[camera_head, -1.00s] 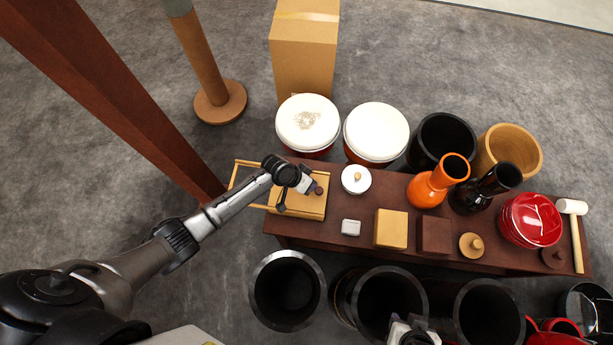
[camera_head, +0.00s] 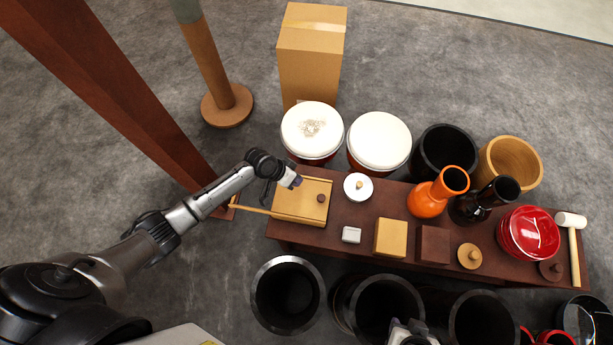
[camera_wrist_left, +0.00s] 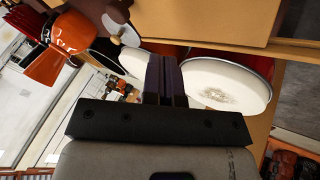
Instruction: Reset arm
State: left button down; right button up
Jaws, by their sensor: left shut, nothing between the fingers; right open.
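My left gripper (camera_head: 291,180) is shut and empty. My right gripper (camera_head: 412,333) shows only in part at the bottom edge of the head view, open, over the black drums. A thin wooden rail (camera_head: 252,208) sticks out left of the box, partly hidden by my left arm.
White-topped drums (camera_head: 312,128), a cardboard box (camera_head: 311,55) and a wooden post (camera_head: 213,60) stand behind. A reddish beam (camera_head: 110,90) rises at left.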

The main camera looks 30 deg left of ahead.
pick_arm(q)
jog(key=p+v, duration=0.1)
jog(key=v, duration=0.4)
jog(key=shift+s+a+r+p, duration=0.1)
jog(key=shift+s+r+p, duration=0.15)
jog(key=shift+s+p, duration=0.1)
